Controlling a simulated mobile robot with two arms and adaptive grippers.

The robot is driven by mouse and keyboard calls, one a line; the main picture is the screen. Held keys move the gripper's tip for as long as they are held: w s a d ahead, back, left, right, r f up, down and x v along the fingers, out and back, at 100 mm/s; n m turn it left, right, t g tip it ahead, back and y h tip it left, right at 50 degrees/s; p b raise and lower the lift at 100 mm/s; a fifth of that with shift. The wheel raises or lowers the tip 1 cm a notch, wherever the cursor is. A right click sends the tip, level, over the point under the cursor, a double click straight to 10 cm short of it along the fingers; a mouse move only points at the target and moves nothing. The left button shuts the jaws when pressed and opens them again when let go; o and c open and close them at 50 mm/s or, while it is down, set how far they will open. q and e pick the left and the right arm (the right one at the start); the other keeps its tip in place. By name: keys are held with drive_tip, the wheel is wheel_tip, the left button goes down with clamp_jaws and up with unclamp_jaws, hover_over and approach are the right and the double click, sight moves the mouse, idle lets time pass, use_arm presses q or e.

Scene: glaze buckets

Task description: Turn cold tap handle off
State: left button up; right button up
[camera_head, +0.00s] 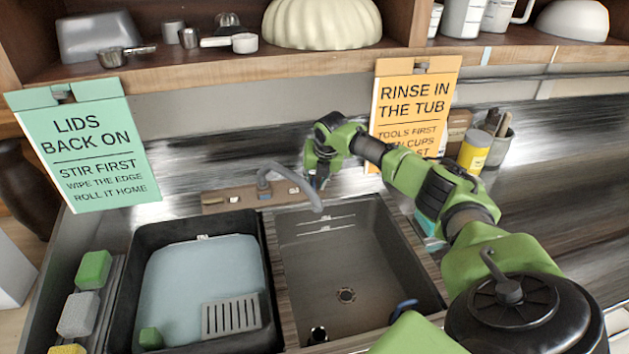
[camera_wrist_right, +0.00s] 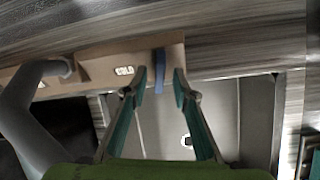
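The cold tap handle is a slim blue lever (camera_wrist_right: 160,72) in the right wrist view, beside a "COLD" label (camera_wrist_right: 124,72) on the brown tap base (camera_wrist_right: 100,68). My right gripper (camera_wrist_right: 160,84) is open, its two teal fingers on either side of the lever with gaps showing. In the head view my right gripper (camera_head: 318,172) reaches down to the right end of the tap base (camera_head: 228,199), largely hiding the handle. The grey curved spout (camera_head: 290,178) rises left of the gripper and bends over the sink. My left gripper is not in view.
The grey sink (camera_head: 345,265) lies below the gripper. Left of it is a black tub (camera_head: 130,280) of pale water with a grille (camera_head: 231,316). An orange sign (camera_head: 415,90) hangs just behind my right arm. A yellow container (camera_head: 474,150) stands to its right.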

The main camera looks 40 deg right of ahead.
drive_tip(key=shift+w+f, duration=0.15)
drive_tip(key=shift+f, duration=0.2)
clamp_jaws()
drive_tip(key=shift+d+m, duration=0.1)
drive_tip(key=shift+m, duration=0.2)
drive_tip(key=m+p, duration=0.1)
drive_tip(key=m, duration=0.1)
drive_tip(key=shift+m+t+y, duration=0.3)
drive_tip(key=m, duration=0.2)
drive_tip(key=m+t, duration=0.1)
drive_tip(key=m, duration=0.1)
drive_tip(key=shift+s+d+p, duration=0.1)
drive_tip(key=shift+s+p, duration=0.1)
drive_tip(key=shift+p, duration=0.1)
drive_tip(key=m, duration=0.3)
drive_tip(key=shift+m+t+p, duration=0.3)
drive_tip(key=shift+t, duration=0.1)
drive_tip(key=shift+s+f+m+t+p, duration=0.1)
drive_tip(key=shift+m+t+p, duration=0.3)
drive_tip(key=shift+m, duration=1.3)
